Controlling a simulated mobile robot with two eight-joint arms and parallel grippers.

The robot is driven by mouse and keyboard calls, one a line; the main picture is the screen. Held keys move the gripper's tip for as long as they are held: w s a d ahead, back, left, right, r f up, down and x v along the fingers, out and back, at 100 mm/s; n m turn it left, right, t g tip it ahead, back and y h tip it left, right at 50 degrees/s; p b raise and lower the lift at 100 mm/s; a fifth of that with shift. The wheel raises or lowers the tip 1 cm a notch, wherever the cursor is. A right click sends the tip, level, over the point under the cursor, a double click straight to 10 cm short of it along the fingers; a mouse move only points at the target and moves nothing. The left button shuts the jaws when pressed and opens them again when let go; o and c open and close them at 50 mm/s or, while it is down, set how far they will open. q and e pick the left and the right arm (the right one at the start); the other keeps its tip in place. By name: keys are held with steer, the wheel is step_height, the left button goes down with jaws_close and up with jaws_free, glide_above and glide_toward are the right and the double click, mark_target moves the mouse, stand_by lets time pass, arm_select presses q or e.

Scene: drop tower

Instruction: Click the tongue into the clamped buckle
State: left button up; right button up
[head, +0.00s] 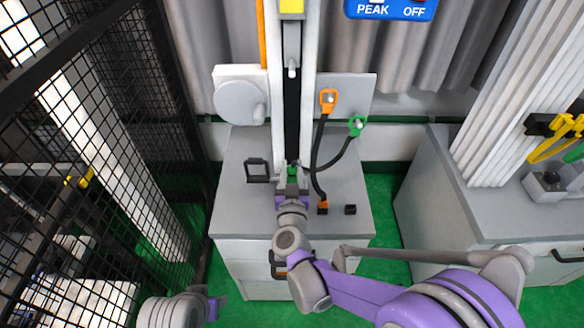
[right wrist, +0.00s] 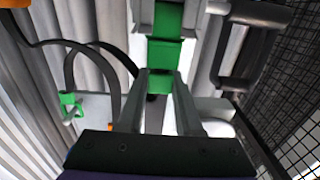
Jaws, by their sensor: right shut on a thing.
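My right gripper (head: 292,184) is at the foot of the tower's dark vertical rail. In the right wrist view, its fingers (right wrist: 160,100) are shut on a green piece (right wrist: 161,84), which I take for the tongue. A second green part (right wrist: 168,18), likely the clamped buckle, lies straight beyond it, with a darker green stretch (right wrist: 163,53) between. I cannot tell whether the two are latched. In the head view, the green (head: 293,171) shows just past the fingertips. The left gripper (head: 213,306) is low at the left, partly hidden; its jaws are unclear.
A black handle-like loop (head: 257,170) stands left of the rail. Black cables run from an orange connector (head: 329,98) and a green connector (head: 357,125) at the right. A black mesh fence (head: 100,150) borders the left.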

steer(key=shift+f, duration=0.25)
stand_by(0.3)
steer(key=o, duration=1.1)
steer(key=shift+r, duration=0.1)
steer(key=shift+c, duration=0.2)
steer(key=s, duration=1)
steer(key=shift+s, duration=0.4)
